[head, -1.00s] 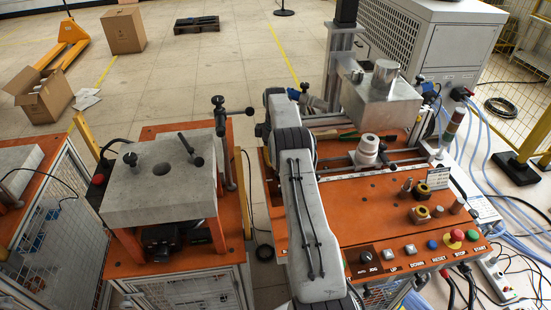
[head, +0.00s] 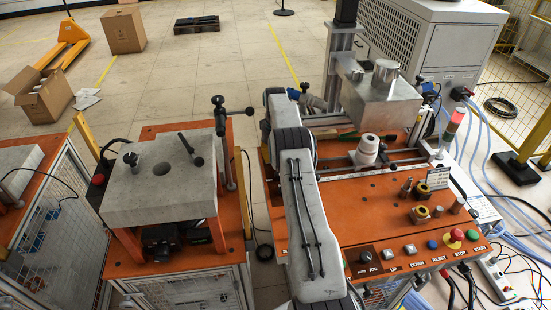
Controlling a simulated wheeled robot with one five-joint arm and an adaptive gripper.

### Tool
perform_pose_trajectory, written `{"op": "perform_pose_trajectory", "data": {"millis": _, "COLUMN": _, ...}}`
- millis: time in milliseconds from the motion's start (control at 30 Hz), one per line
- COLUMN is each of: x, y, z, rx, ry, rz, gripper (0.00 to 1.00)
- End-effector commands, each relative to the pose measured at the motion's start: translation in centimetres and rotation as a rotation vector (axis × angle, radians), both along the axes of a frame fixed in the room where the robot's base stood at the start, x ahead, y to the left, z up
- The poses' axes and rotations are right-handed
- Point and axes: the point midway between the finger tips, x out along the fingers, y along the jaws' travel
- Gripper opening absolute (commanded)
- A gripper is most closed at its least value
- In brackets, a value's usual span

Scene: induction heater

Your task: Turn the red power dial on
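My arm rises through the middle of the head view and bends at its top. No red part can be told for certain as the power dial. A small red part (head: 468,91) shows on the side of the white cabinet (head: 437,45), too small to make out its position. A red mushroom button on a yellow ring (head: 457,235) is on the orange bench's front panel. Another red knob (head: 98,180) is on the left bench. The stack light (head: 454,124) glows red at its top.
The orange bench (head: 350,212) carries a metal block, a white cylinder and small parts. A black selector and several buttons line its front. A stone-topped bench (head: 125,205) stands left of my arm. Cables and yellow fencing are at the right.

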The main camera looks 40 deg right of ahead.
Motion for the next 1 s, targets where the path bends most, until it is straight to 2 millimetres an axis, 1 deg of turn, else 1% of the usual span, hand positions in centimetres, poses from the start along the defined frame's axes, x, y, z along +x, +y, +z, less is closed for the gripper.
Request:
{"op": "perform_pose_trajectory", "data": {"millis": 33, "x": -0.26, "y": 0.14, "z": -0.46, "rx": 0.007, "ry": 0.011, "rz": -0.007, "gripper": 0.00}}
{"op": "perform_pose_trajectory", "data": {"millis": 533, "x": -0.28, "y": 0.15, "z": -0.48, "rx": 0.006, "ry": 0.012, "rz": -0.021, "gripper": 0.00}}
{"op": "perform_pose_trajectory", "data": {"millis": 567, "x": -0.28, "y": 0.15, "z": -0.48, "rx": 0.006, "ry": 0.012, "rz": -0.021, "gripper": 0.30}}
{"op": "perform_pose_trajectory", "data": {"millis": 833, "x": -0.12, "y": 0.07, "z": -0.21, "rx": 0.003, "ry": 0.005, "rz": -0.020, "gripper": 0.55}}
{"op": "perform_pose_trajectory", "data": {"millis": 1000, "x": -0.07, "y": 0.03, "z": -0.12, "rx": 0.002, "ry": 0.004, "rz": -0.019, "gripper": 0.55}}
